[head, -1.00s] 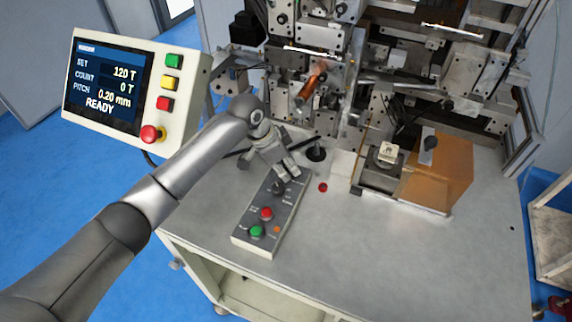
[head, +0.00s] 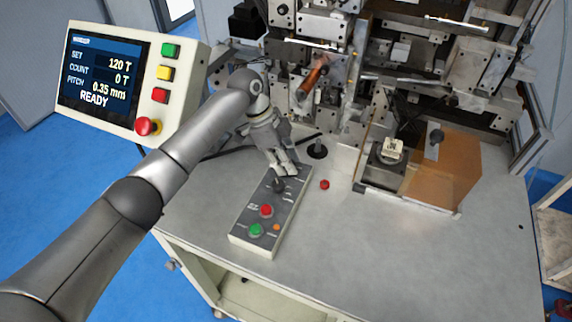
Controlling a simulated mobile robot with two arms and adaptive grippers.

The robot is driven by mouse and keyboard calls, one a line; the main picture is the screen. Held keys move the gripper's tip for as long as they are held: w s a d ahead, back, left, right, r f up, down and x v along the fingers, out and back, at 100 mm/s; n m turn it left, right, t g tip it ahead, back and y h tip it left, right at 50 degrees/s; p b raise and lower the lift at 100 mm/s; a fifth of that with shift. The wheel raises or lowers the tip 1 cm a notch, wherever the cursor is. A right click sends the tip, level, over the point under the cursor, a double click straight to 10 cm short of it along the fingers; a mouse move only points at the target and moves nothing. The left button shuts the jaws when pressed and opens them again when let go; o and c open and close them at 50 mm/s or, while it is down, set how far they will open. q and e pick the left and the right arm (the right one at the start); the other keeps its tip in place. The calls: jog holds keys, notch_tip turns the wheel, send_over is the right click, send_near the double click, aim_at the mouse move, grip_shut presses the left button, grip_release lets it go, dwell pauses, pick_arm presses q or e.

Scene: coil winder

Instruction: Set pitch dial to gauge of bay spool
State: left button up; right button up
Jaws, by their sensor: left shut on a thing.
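The pitch dial (head: 278,186) is a dark knob at the far end of the grey control box (head: 246,228) on the table. My left gripper (head: 286,171) reaches down over it, shut on it, and its fingers hide part of the knob. The screen (head: 104,72) at the left reads SET 120 T, COUNT 0 T, PITCH 0.35 mm and READY. A copper-coloured cylinder (head: 313,78), perhaps the bay spool, sits tilted in the machine; I can read no gauge on it. My right gripper is out of view.
The control box also has a red button (head: 266,211) and a green button (head: 256,230). A dark post (head: 317,150) and a red button (head: 325,185) are right of the gripper. The front table surface (head: 370,250) is clear.

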pick_arm(q)
jog(key=shift+w+m+g+b, duration=0.1)
jog(key=shift+m+g+b, duration=0.2)
jog(key=shift+m+b, duration=0.6)
jog(key=shift+r+m, duration=0.1)
jog(key=shift+m, duration=0.2)
jog(key=o, duration=1)
jog(key=v, duration=1.2)
jog(key=shift+d, duration=0.15)
